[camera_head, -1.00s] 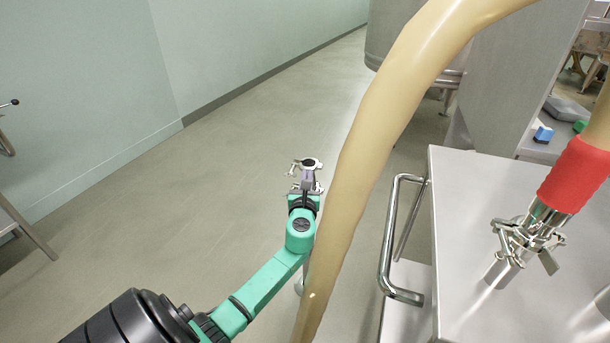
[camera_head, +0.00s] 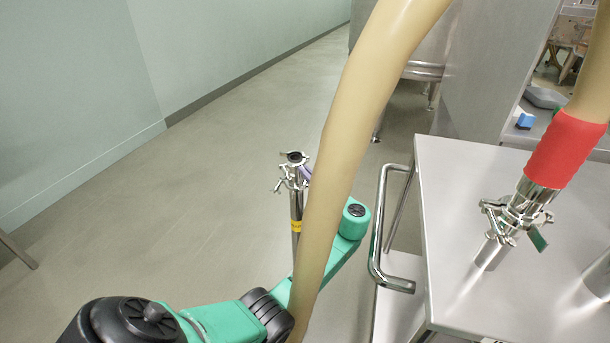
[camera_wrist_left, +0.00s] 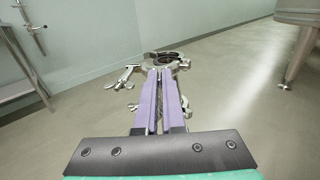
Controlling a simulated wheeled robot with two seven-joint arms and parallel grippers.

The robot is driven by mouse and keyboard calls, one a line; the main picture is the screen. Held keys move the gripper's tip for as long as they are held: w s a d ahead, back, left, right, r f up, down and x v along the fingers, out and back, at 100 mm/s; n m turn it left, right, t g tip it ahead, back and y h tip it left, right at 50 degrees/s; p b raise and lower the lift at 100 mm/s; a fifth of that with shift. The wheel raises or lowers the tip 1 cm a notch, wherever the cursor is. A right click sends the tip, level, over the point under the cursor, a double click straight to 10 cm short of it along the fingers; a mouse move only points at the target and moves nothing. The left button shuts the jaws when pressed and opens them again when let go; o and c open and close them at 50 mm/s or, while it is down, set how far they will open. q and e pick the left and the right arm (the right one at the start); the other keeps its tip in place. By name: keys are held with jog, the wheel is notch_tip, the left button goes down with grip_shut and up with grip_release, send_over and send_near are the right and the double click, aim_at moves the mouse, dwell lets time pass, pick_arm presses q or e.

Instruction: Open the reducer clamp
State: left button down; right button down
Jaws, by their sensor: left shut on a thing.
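A shiny steel clamp (camera_head: 290,178) with wing handles sits near the top of an upright steel pipe piece, left of the thick tan hose. A dark open ring (camera_head: 294,157) tops it. My left gripper (camera_head: 305,174) reaches it from the right, mostly hidden behind the hose. In the left wrist view its purple fingers (camera_wrist_left: 163,73) are close together, shut on the clamp (camera_wrist_left: 165,61); a wing handle (camera_wrist_left: 128,76) sticks out left. Their exact contact is partly hidden. Another steel clamp (camera_head: 515,213) joins a red-sleeved hose to a pipe on the cart. My right gripper is out of view.
The tan hose (camera_head: 355,120) crosses the middle, in front of my left arm. A steel cart (camera_head: 470,170) with a tubular handle (camera_head: 378,240) stands at right. Open floor (camera_head: 200,190) lies to the left, up to a pale wall (camera_head: 80,90).

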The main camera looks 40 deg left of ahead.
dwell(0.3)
pick_arm(q)
jog(key=c, duration=1)
grip_release()
jog(key=shift+r, duration=0.1)
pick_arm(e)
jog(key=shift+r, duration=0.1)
